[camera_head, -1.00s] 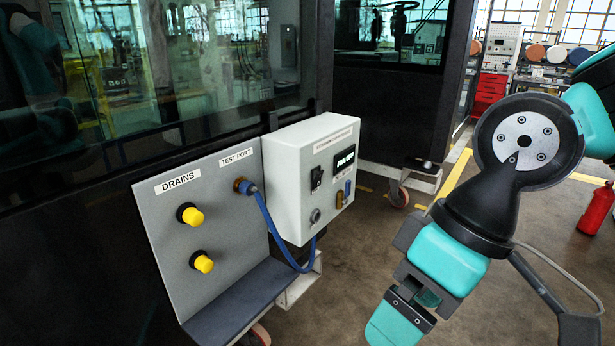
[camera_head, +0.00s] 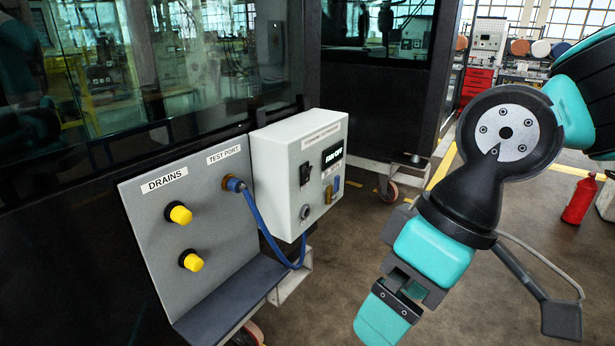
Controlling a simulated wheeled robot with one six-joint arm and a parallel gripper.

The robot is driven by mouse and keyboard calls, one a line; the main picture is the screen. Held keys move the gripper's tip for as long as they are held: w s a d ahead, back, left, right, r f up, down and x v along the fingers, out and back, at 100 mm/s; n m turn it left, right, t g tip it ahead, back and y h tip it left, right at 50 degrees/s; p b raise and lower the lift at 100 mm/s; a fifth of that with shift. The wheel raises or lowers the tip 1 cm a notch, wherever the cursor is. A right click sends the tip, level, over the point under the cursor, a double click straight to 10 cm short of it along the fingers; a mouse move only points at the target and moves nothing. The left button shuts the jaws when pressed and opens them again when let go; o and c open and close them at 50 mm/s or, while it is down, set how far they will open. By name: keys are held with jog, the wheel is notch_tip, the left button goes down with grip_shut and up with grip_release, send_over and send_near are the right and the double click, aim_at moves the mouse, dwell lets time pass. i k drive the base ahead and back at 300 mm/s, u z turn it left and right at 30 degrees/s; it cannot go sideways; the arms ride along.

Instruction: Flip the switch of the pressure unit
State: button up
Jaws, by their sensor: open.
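The pressure unit (camera_head: 275,170) is a white box on the grey panel's right side. Its front face carries a black switch (camera_head: 306,174) at upper left, with a small lit display (camera_head: 332,154) to the right. I cannot tell the switch's position at this size. Below the display are small blue and brass fittings, and a round port (camera_head: 305,212) sits lower down. My gripper (camera_head: 383,312) is at the lower middle, right of and below the unit, pointing down-left. It is open and apart from the unit. One teal finger shows; the other is largely hidden.
The grey panel (camera_head: 150,210) has two yellow drain knobs (camera_head: 180,214) and a blue hose (camera_head: 262,222) looping from the test port to beneath the unit. A dark ledge (camera_head: 225,297) juts out below. A red extinguisher (camera_head: 579,200) stands at right. The floor between is clear.

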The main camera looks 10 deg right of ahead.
aim_at(306, 175)
jog(key=u, duration=0.05)
jog(key=k, duration=0.5)
jog(key=z, duration=0.75)
jog(key=i, duration=0.75)
jog(key=u, duration=1.5)
